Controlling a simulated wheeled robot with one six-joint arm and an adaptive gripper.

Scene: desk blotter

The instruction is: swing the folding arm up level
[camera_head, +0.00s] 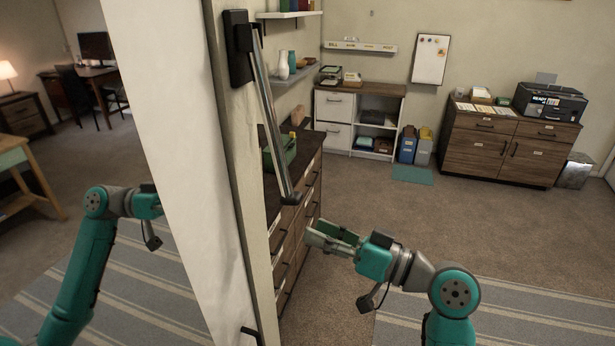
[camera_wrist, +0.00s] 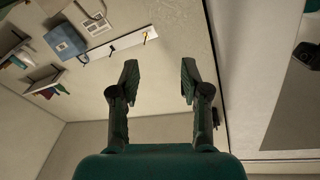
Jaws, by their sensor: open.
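The folding arm (camera_head: 268,115) is a long grey bar with a dark tip. It hangs from a black wall mount (camera_head: 238,50) on the narrow wall face, sloping steeply down to the right. Its lower tip ends just above and left of my gripper (camera_head: 314,237). My gripper is open and empty, pointing left, and apart from the bar. Both spread fingers also show in the wrist view (camera_wrist: 159,68), with nothing between them. I cannot clearly make out the folding arm in the wrist view.
A dark-topped drawer cabinet (camera_head: 308,190) stands behind the bar, with a green box (camera_head: 280,152) on it. The pale wall (camera_head: 165,130) is close on the left. A wooden cabinet (camera_head: 510,145) with a printer (camera_head: 550,102) stands far right. Carpeted floor between is clear.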

